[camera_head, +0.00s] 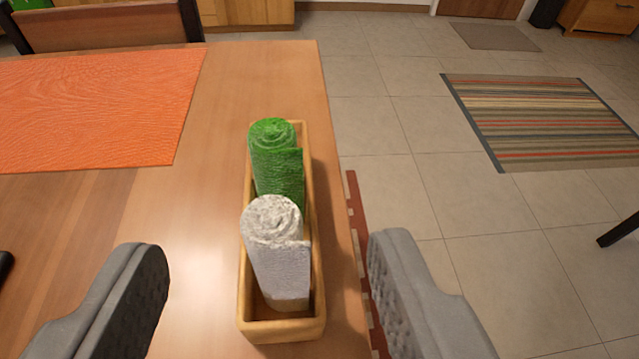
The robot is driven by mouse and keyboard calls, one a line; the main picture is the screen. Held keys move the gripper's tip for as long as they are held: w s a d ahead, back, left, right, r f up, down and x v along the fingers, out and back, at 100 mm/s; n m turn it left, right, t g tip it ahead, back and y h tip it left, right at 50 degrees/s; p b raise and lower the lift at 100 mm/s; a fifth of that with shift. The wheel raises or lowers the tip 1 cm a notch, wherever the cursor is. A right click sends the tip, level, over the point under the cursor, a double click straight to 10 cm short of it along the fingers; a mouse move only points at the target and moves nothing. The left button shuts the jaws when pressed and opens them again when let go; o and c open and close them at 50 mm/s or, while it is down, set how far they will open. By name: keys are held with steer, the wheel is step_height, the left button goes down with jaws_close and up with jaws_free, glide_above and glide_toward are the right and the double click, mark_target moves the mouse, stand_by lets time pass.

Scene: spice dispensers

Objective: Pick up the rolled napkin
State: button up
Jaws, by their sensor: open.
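Two rolled napkins stand upright in a narrow wooden tray (283,331) near the right edge of the table. The white rolled napkin (279,262) is in the near part of the tray. The green rolled napkin (277,165) is behind it, partly hidden by the white one. My gripper (262,282) is open, with one grey finger at the left and the other at the right of the picture. The tray and napkins show between the fingers. No contact with either napkin shows.
The wooden table (205,225) has clear room left of the tray. An orange placemat (100,105) lies at the far left, with a chair (110,25) behind. The table's right edge is close to the tray. Beyond it are tiled floor and a striped rug (545,115).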

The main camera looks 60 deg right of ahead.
glide_toward(271, 146)
steer(key=w+d, duration=0.2)
steer(key=d, duration=0.1)
steer(key=shift+d+f, duration=0.1)
steer(key=w+d+f, duration=0.1)
steer(key=w+d+f+b, duration=0.1)
steer(key=shift+w+d+f, duration=0.2)
steer(key=shift+d+f, duration=0.05)
steer(key=shift+f, duration=0.1)
steer(key=shift+w+d+f, duration=0.2)
steer(key=shift+w+d, duration=0.15)
steer(key=shift+d, duration=0.1)
jaws_close()
